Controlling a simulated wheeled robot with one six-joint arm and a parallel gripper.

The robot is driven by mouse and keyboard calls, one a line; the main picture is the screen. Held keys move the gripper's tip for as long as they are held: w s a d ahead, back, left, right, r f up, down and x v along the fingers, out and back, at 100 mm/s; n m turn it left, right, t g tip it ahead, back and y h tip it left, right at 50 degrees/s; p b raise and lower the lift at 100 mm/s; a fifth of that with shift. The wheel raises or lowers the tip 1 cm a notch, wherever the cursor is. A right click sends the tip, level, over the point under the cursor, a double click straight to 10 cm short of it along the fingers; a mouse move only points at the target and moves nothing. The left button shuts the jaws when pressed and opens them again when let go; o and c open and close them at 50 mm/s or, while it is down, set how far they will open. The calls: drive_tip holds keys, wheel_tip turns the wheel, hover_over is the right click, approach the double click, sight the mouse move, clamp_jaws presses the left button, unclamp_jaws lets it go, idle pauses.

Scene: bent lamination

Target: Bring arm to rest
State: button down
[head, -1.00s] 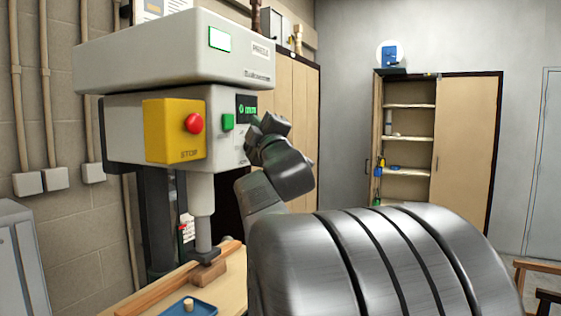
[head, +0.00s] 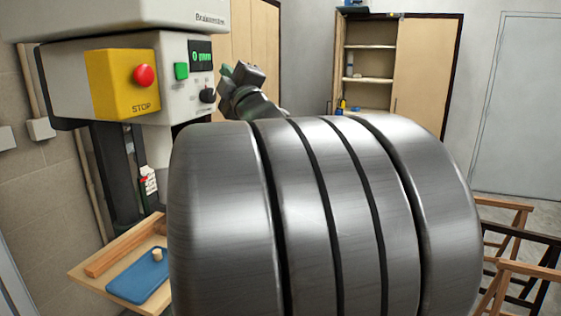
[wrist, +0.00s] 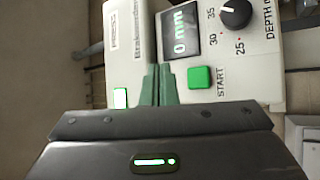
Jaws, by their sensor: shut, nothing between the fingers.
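My gripper (wrist: 157,85) shows in the wrist view with its two green fingers together and nothing between them. In the head view my gripper (head: 226,72) is beside the right edge of the press panel, partly hidden by my own wrist. The press (head: 112,14) is a pale grey machine. Its display (wrist: 180,30) reads 0 mm. A green START button (wrist: 201,77) and a black depth knob (wrist: 235,12) are on the panel. My large arm link covers the middle of the head view.
A yellow box with a red stop button (head: 144,75) is on the press front. A cabinet (head: 420,70) stands behind. Wooden trestles (head: 510,255) are at right.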

idle(0.4)
drive_tip(key=a+b, duration=0.1)
drive_tip(key=w+a+b, duration=0.1)
drive_tip(key=a, duration=0.1)
drive_tip(key=a+b, duration=0.2)
drive_tip(key=shift+w+a+f, duration=0.1)
drive_tip(key=shift+w+f, duration=0.1)
drive_tip(key=shift+w, duration=0.2)
